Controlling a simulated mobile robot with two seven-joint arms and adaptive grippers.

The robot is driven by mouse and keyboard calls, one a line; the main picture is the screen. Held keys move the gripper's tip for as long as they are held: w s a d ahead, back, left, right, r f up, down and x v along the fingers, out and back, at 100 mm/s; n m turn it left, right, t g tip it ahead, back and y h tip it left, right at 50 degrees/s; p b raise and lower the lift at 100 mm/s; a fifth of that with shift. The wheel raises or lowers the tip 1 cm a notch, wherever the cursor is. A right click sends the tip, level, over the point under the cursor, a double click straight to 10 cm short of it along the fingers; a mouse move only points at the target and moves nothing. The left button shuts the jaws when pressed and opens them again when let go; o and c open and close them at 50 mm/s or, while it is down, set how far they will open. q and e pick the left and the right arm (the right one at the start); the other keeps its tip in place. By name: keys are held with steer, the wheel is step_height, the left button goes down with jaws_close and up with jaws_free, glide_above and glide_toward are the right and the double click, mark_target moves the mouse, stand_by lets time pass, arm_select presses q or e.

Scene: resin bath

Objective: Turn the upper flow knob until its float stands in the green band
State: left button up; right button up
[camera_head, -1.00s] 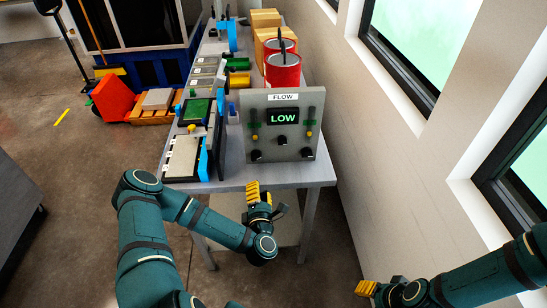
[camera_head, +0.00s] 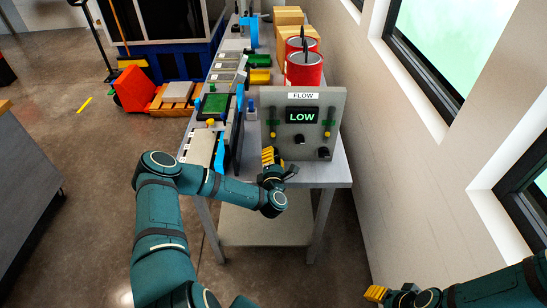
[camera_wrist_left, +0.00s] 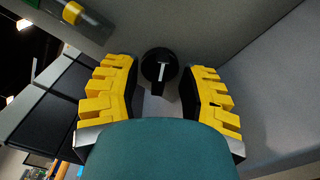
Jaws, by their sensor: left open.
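The grey flow panel (camera_head: 338,108) stands upright on the table, with a display (camera_head: 302,116) reading LOW. A left float (camera_head: 272,135) and a right float (camera_head: 327,134), both yellow, sit below their green bands. An upper middle knob (camera_head: 299,139) and a lower right knob (camera_head: 324,153) show, both black. My left gripper (camera_head: 268,156) is open before the panel's lower left, hiding that corner. In the left wrist view, a black knob (camera_wrist_left: 160,65) with a white pointer lies between its spread yellow fingers, apparently untouched. My right gripper (camera_head: 375,293) is low at right, its opening unclear.
Red cans (camera_head: 303,70) and cardboard boxes (camera_head: 287,18) stand behind the panel. Trays and a dark upright board (camera_head: 237,125) lie left of it on the table (camera_head: 325,174). A wall with windows runs along the right.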

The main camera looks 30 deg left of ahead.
arm_select(q)
jaws_close()
steer(key=shift+m, duration=0.4)
steer(key=m, duration=0.3)
steer(key=shift+w+m, duration=0.1)
steer(key=shift+m, duration=0.3)
steer(key=m+b, duration=0.1)
steer(key=m, duration=0.2)
steer(key=shift+m, duration=0.3)
steer(key=m+b, duration=0.2)
steer(key=m, duration=0.3)
steer(key=m+b, duration=0.3)
steer(key=m, duration=0.3)
steer(key=shift+a, duration=0.1)
steer(key=shift+m, duration=0.3)
